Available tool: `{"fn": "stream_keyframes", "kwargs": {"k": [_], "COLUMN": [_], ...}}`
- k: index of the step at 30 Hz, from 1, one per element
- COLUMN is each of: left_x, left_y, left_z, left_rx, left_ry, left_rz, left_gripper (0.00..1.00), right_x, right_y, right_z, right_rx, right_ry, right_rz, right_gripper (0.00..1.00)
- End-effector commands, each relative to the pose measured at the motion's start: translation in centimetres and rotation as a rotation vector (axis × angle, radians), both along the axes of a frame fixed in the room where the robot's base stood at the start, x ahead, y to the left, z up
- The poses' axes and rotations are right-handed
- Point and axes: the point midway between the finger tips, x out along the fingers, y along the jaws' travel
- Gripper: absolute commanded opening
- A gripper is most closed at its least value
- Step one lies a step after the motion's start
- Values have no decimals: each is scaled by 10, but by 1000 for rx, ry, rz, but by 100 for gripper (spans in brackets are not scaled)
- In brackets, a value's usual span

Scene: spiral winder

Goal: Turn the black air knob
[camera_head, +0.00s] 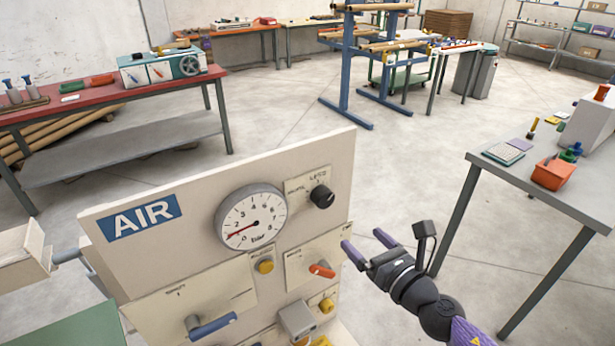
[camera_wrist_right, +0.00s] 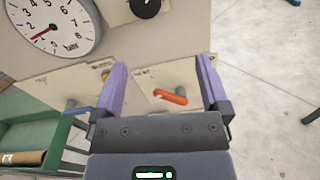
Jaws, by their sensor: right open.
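The black air knob (camera_head: 322,196) sits on the upper right of the cream AIR panel (camera_head: 120,262), on a small label plate. It also shows at the top edge of the right wrist view (camera_wrist_right: 145,6), partly cut off. My left gripper is not in view.
An orange lever (camera_head: 322,271), yellow knobs (camera_head: 265,266) and a blue handle (camera_head: 211,326) stick out of the panel below the gauge. A grey table (camera_head: 540,190) with an orange bin (camera_head: 553,173) stands at the right. Open floor lies behind the panel.

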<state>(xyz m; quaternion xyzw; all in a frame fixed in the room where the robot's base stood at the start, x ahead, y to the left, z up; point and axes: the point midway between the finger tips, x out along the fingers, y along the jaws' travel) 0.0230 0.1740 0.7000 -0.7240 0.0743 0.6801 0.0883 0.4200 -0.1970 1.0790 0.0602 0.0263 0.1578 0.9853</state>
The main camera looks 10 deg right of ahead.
Motion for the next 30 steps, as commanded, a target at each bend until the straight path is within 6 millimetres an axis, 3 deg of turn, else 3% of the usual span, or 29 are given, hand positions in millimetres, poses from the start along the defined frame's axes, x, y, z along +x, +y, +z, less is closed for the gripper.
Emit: {"fn": "stream_keyframes", "kwargs": {"k": [1,3,15,26,27,30], "left_x": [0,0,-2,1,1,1], "left_y": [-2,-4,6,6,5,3], "left_z": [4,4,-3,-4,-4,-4], "left_rx": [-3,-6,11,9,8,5], "left_ry": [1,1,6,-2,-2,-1], "left_rz": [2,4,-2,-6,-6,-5], "left_gripper": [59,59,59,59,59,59], "right_x": [1,6,83,94,94,94], "right_y": [4,7,35,40,40,40], "right_z": [15,22,17,18,18,18], "right_rx": [-59,-101,-98,-97,-97,-97], "right_ry": [-42,-72,-70,-68,-68,-68], "right_rz": [21,32,29,32,31,31], "right_gripper": [95,95,95,95,93,72]}}
